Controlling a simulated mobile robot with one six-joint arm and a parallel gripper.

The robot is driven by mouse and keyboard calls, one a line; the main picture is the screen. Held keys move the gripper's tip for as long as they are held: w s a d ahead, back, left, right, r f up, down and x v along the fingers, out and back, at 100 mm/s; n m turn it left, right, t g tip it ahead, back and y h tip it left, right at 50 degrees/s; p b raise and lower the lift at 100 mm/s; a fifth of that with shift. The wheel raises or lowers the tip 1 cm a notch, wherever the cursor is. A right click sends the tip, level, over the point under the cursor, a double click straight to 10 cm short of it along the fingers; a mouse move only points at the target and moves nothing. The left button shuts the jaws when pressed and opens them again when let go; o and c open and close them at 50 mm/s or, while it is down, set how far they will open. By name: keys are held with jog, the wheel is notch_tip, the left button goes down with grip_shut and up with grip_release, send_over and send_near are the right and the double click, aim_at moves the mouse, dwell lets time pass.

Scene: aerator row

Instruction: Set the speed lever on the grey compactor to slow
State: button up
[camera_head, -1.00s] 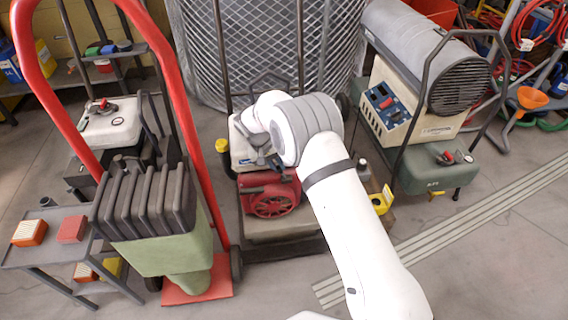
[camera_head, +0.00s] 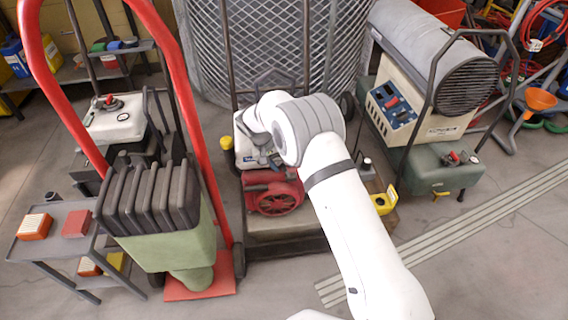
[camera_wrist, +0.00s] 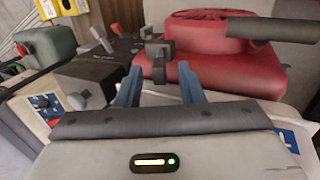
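A machine with a red engine (camera_head: 273,195) and a pale tank (camera_head: 246,156) stands in the middle of the head view, partly behind my arm; I take it as the grey compactor. Its red engine (camera_wrist: 205,78) fills the upper middle of the wrist view. A small dark lever with a grey end (camera_wrist: 159,52) stands in front of the engine, beyond my fingertips. My gripper (camera_wrist: 158,88) is open, its two blue fingers apart, with nothing visibly held. No slow marking can be read. My arm mostly hides the gripper in the head view.
A dark box with grey knobs (camera_wrist: 88,82) is close left of the fingers. A red hand truck (camera_head: 200,286) stands left, a heater (camera_head: 432,128) on a green tank right. A mesh cage (camera_head: 265,45) stands behind. Floor at front right is clear.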

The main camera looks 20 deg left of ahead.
jog(key=p+v, duration=0.2)
jog(key=v, duration=0.5)
jog(key=shift+a+r, duration=0.2)
jog(key=shift+r, duration=0.15)
jog(key=shift+s, duration=0.1)
jog(key=s+d+r+m+g+y+p, duration=0.1)
jog(key=s+d+r+m+y+p, duration=0.15)
jog(key=d+r+p, duration=1.6)
jog(key=s+d+r+b, duration=0.1)
jog(key=s+d+r, duration=0.35)
jog(key=r, duration=0.25)
jog(key=s+d+r+m, duration=0.1)
jog(key=s+d+r, duration=0.2)
jog(key=d+r, duration=0.35)
jog(key=s+d+r+b, duration=0.1)
jog(key=s+d+r, duration=0.25)
jog(key=r, duration=0.35)
jog(key=s+d+r+m+y+p, duration=0.1)
jog(key=s+d+r+p, duration=0.1)
jog(key=s, duration=0.4)
jog(key=s+d+r+m+t+p, duration=0.1)
jog(key=s+d+r+p, duration=0.2)
jog(key=s+d, duration=0.3)
jog(key=shift+s+y+p, duration=0.35)
jog(key=shift+s+p, duration=0.25)
jog(key=shift+s, duration=0.25)
